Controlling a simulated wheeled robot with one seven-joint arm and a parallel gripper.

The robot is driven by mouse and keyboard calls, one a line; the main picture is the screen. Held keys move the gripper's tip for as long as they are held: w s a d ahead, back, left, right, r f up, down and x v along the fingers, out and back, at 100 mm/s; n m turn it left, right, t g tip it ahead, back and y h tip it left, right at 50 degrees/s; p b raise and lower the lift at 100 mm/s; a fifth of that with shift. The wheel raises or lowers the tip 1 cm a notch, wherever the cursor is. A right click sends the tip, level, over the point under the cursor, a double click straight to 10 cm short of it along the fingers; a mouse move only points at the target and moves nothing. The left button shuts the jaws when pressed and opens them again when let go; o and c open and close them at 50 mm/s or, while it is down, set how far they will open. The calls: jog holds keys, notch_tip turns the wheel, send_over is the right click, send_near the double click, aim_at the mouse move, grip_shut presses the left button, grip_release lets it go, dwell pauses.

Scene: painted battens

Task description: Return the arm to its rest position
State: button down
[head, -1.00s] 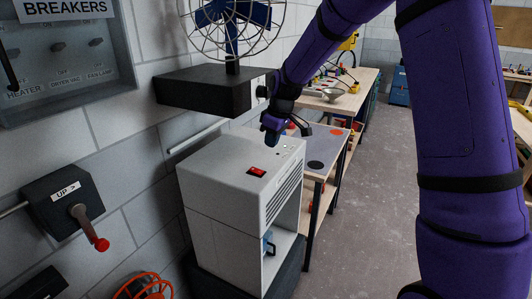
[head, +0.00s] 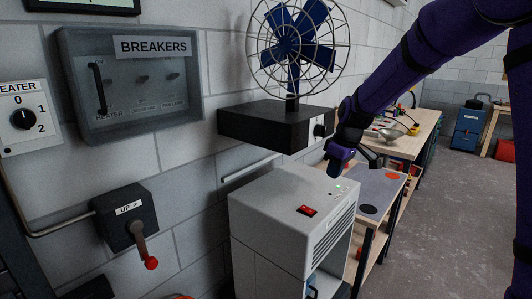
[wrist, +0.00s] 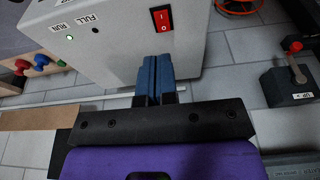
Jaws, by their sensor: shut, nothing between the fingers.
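My gripper (head: 340,158) hangs at the end of my purple arm, above the back part of the white cabinet's top in the head view. In the wrist view its two blue fingers (wrist: 154,78) are together with nothing between them. The white cabinet (head: 285,200) has a red rocker switch (head: 307,210) on top. That switch also shows in the wrist view (wrist: 162,20), just beyond the fingertips. A lit lamp marked RUN shows on the cabinet in the wrist view. I cannot tell whether the fingers touch the cabinet.
A blue caged fan (head: 298,45) stands on a black wall box (head: 265,125) close to my gripper. A breaker box (head: 130,80), a heater dial (head: 22,120) and a red-handled lever (head: 140,240) are on the wall. Workbenches (head: 415,135) stand behind.

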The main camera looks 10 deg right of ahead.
jog(key=s+d+r+m+t+h, duration=0.1)
jog(key=s+r+m, duration=0.1)
jog(key=s+r, duration=0.55)
jog(key=s+r+m+t, duration=0.15)
jog(key=s+r, duration=0.35)
jog(key=s, duration=0.6)
jog(key=s+d+m, duration=0.2)
jog(key=s+m, duration=0.3)
jog(key=s, duration=1.2)
jog(key=shift+s+r+t+h, duration=0.35)
jog(key=shift+r+h, duration=0.05)
